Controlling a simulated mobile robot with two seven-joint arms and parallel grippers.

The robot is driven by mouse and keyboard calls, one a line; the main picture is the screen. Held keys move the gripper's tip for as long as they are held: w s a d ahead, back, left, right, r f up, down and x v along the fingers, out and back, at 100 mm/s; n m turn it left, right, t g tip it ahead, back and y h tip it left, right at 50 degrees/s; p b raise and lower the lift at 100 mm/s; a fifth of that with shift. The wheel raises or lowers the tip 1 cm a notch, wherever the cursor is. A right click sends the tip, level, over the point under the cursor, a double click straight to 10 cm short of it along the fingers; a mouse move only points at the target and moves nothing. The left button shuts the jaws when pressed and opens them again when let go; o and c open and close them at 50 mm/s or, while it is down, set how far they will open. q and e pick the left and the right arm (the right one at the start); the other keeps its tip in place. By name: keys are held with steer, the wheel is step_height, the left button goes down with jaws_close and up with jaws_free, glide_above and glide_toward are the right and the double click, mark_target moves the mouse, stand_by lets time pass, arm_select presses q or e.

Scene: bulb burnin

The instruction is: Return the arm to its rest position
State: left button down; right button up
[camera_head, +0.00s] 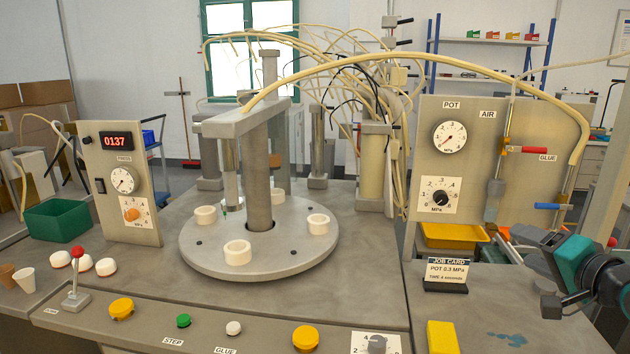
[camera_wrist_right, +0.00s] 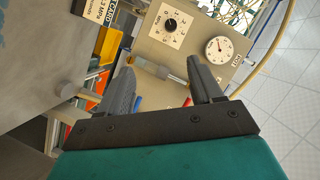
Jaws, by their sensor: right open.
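My right gripper (camera_head: 519,243) is at the right of the head view, beside the job card and in front of the lower part of the pot panel. Its teal and black body shows at the right edge. In the right wrist view the two grey fingers (camera_wrist_right: 158,66) stand apart with nothing between them. The pot panel (camera_head: 470,105) is behind the fingers, with a gauge, a dial and red and blue valve levers. My left gripper is not in view.
The job card (camera_head: 446,272) stands left of the right gripper. A yellow tray (camera_head: 453,235) sits under the panel, and a yellow block (camera_head: 442,337) lies at the front. A grey knob (camera_head: 551,306) is below my gripper. The round turntable (camera_head: 190,245) carries several white rings.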

steer(key=s+a+f+n+g, duration=0.3)
steer(key=s+a+f, duration=0.25)
steer(key=f, duration=0.35)
steer(key=s+a+f+n+g, duration=0.3)
steer(key=s+a+f, duration=0.25)
steer(key=f, duration=0.35)
steer(key=s+a+f+n+g+h, duration=0.1)
steer(key=s+a+f+n+g, duration=0.3)
steer(key=s, duration=0.5)
steer(key=s+a+f+n+g, duration=0.1)
steer(key=s+a+n+g, duration=0.1)
steer(key=s+a, duration=0.55)
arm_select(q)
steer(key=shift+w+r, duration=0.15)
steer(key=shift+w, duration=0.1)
arm_select(e)
steer(key=w+a+f+n+t+y, duration=0.1)
steer(key=w+f+t, duration=0.5)
steer(key=f, duration=0.3)
steer(key=shift+w+a+t+y, duration=0.2)
steer(key=shift+w+t+y, duration=0.1)
steer(key=shift+t, duration=0.4)
steer(key=shift+f, duration=0.1)
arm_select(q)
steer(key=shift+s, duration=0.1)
